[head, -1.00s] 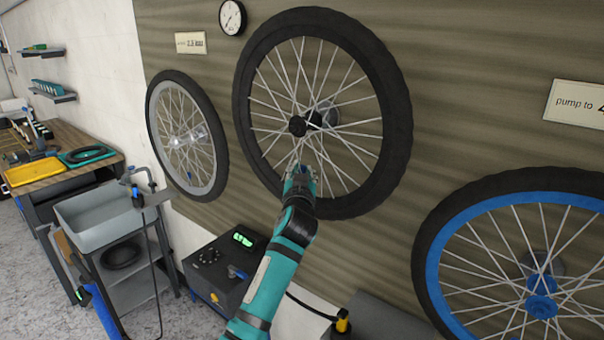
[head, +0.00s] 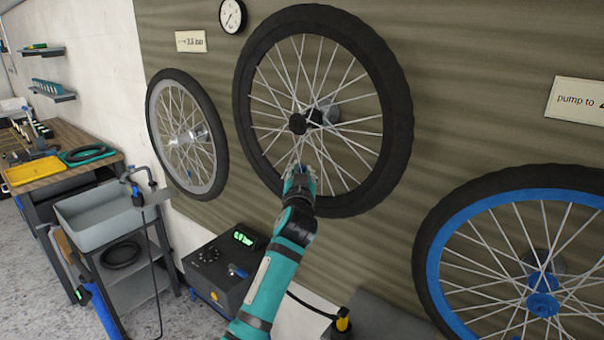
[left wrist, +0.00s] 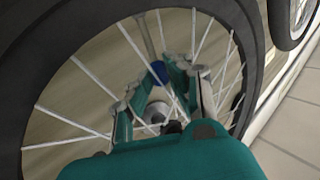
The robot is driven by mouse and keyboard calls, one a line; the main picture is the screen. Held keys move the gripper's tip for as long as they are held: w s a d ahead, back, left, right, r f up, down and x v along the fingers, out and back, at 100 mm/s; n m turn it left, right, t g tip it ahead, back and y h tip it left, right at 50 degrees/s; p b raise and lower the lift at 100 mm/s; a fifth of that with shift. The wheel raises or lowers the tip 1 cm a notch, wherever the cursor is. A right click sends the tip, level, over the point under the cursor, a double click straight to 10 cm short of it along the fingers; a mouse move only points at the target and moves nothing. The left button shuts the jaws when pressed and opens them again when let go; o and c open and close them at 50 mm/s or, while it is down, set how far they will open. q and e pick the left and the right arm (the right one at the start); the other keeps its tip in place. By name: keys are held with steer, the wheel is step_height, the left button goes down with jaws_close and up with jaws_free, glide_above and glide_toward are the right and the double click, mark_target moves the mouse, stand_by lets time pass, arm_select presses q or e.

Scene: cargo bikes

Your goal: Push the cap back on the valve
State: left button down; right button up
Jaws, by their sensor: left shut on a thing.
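The middle wheel (head: 395,120), with a black tyre and pale spokes, hangs on the wall panel in the head view. My left gripper (head: 299,170) is at its lower spokes, inside the rim. In the left wrist view, a grey valve stem (left wrist: 146,38) runs in from the rim, with a small blue cap (left wrist: 158,73) at its end. The fingers of my left gripper (left wrist: 155,82) are shut on the cap, in line with the stem. Whether the cap is fully seated cannot be seen. My right gripper is out of view.
Spokes (left wrist: 130,42) pass close beside the fingers. A smaller grey-rimmed wheel (head: 210,150) hangs to the left and a blue-rimmed wheel (head: 430,250) to the right. A dark pump box (head: 225,275) stands below, near a grey sink (head: 95,225).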

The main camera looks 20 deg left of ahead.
arm_select(q)
steer(key=shift+f+b, duration=0.45)
steer(key=shift+f, duration=0.15)
stand_by(0.7)
stand_by(0.4)
steer(key=c, duration=0.9)
jaws_free()
steer(key=shift+p+v, duration=1.15)
steer(key=shift+v, duration=3.85)
